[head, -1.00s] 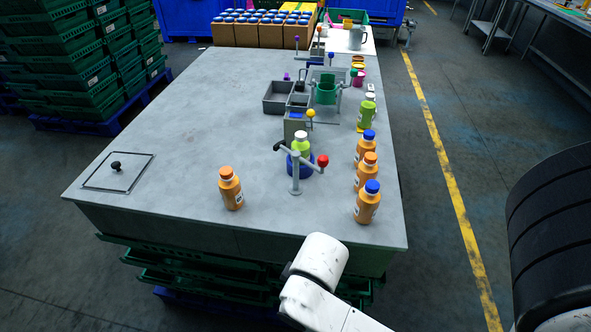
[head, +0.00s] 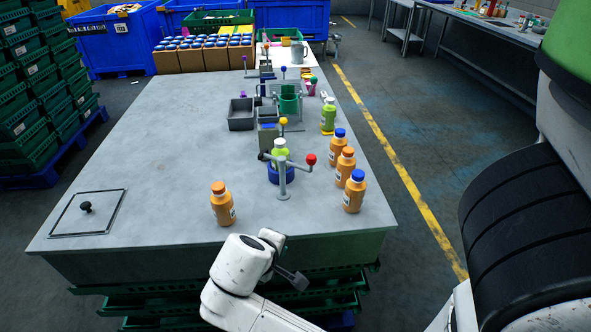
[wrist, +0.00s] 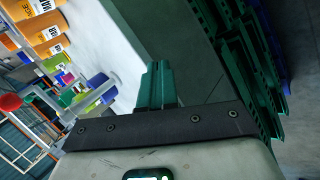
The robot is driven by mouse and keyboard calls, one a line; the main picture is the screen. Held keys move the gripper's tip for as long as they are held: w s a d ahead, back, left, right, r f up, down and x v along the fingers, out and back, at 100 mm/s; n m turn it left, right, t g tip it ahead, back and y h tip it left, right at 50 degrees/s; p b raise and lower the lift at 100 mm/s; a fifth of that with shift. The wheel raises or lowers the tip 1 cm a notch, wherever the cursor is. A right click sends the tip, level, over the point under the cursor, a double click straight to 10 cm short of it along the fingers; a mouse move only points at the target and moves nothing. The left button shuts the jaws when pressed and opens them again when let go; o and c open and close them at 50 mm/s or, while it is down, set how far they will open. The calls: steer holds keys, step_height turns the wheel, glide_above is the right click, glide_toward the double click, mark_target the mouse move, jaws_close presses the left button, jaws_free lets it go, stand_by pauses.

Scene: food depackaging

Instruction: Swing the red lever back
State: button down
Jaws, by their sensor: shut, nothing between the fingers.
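The lever's red knob (head: 310,159) sits at the right end of a crossbar on a grey post (head: 283,180) near the table's front. A dark grip is on the bar's left end. The red knob also shows at the left edge of the wrist view (wrist: 10,102). My gripper (head: 298,281) is below and in front of the table's front edge, apart from the lever. Its fingers are together and empty in the wrist view (wrist: 157,82).
An orange bottle (head: 222,205) stands left of the lever, and orange bottles (head: 354,191) stand to its right. Grey bins (head: 241,115) and a yellow-knobbed fixture (head: 283,122) are behind. A hatch with a black knob (head: 86,208) is at left. The table's left middle is clear.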

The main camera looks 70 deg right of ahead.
steer(key=w+d+r+m+g+h, duration=0.1)
steer(key=w+d+r+g+h, duration=0.15)
steer(key=r, duration=0.45)
steer(key=m+g+h+b, duration=0.1)
steer(key=m+g+h, duration=0.1)
steer(key=g+h, duration=0.2)
glide_toward(308, 162)
steer(key=shift+m+y, duration=0.25)
steer(key=shift+m, duration=0.05)
steer(key=p+x, duration=0.1)
steer(key=x, duration=0.1)
steer(key=p+x, duration=0.1)
steer(key=x, duration=0.1)
steer(key=p+x, duration=0.1)
steer(key=shift+d+r, duration=0.2)
steer(key=shift+d, duration=0.3)
steer(key=shift+s+d+f+p, duration=0.2)
steer(key=shift+s+d+p, duration=0.1)
steer(key=shift+d, duration=0.15)
steer(key=shift+w+f, duration=0.1)
steer(key=shift+w, duration=0.05)
